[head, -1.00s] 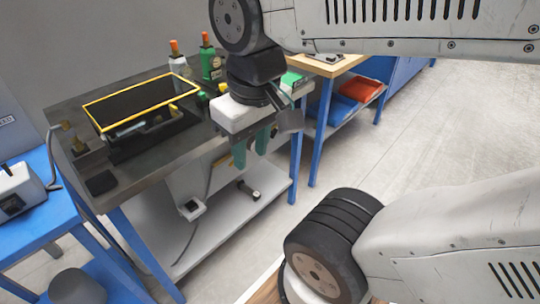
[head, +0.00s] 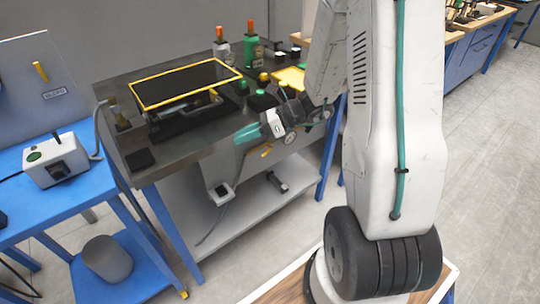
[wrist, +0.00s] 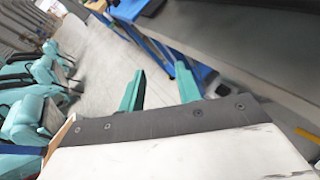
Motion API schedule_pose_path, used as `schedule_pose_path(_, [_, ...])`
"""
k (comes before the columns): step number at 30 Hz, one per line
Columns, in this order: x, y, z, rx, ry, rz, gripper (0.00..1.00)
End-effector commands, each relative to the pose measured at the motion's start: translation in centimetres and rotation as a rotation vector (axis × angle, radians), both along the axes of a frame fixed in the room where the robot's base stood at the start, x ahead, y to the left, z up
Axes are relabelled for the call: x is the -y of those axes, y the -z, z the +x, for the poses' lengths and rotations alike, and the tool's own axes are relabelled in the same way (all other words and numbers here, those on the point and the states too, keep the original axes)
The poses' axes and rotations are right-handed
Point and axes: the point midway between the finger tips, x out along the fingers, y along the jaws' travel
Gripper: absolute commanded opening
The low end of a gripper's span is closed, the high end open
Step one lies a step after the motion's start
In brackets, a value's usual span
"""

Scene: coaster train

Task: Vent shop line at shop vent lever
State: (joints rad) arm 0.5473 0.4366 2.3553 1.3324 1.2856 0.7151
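My gripper (head: 246,133) is at the front edge of the dark workbench (head: 205,150), its teal fingers pointing left in the head view. In the wrist view my gripper (wrist: 160,69) is open, with the two fingers apart and nothing between them. A small yellow handle (head: 266,151) shows on the grey panel below the bench edge, just below my gripper; I cannot tell whether it is the shop vent lever. A yellow bar (wrist: 308,134) at the right edge of the wrist view may be the same part. Another yellow handle (head: 40,71) is on the grey panel at far left.
A yellow-framed black tray (head: 187,84) and an orange-capped green bottle (head: 253,55) are on the bench. A blue table (head: 85,191) with a grey switch box (head: 67,160) stands left. A lower shelf (head: 236,218) runs under the bench. Grey floor is open at right.

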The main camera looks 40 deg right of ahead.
Motion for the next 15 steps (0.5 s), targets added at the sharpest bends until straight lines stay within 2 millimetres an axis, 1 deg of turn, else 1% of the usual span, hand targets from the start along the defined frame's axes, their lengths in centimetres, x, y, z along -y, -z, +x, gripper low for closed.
schedule_pose_path(1, [1.8, 2.3, 0.9, -0.074, 0.114, 0.072, 0.34])
schedule_pose_path(2, [2.9, 3.5, 1.5, -0.114, 0.184, 0.116, 0.34])
schedule_pose_path(3, [4.3, 5.1, 2.2, -0.164, 0.274, 0.172, 0.34])
schedule_pose_path(5, [6.3, 7.3, 3.0, -0.234, 0.403, 0.252, 0.34])
schedule_pose_path(7, [8.7, 10.1, 3.6, -0.31, 0.547, 0.343, 0.34])
schedule_pose_path(8, [9.7, 11.3, 3.7, -0.342, 0.607, 0.382, 0.34])
schedule_pose_path(9, [11.1, 13.0, 3.8, -0.382, 0.688, 0.434, 0.34])
schedule_pose_path(12, [14.1, 16.7, 3.6, -0.468, 0.867, 0.551, 0.34])
schedule_pose_path(15, [16.1, 19.4, 3.1, -0.521, 0.993, 0.635, 0.34])
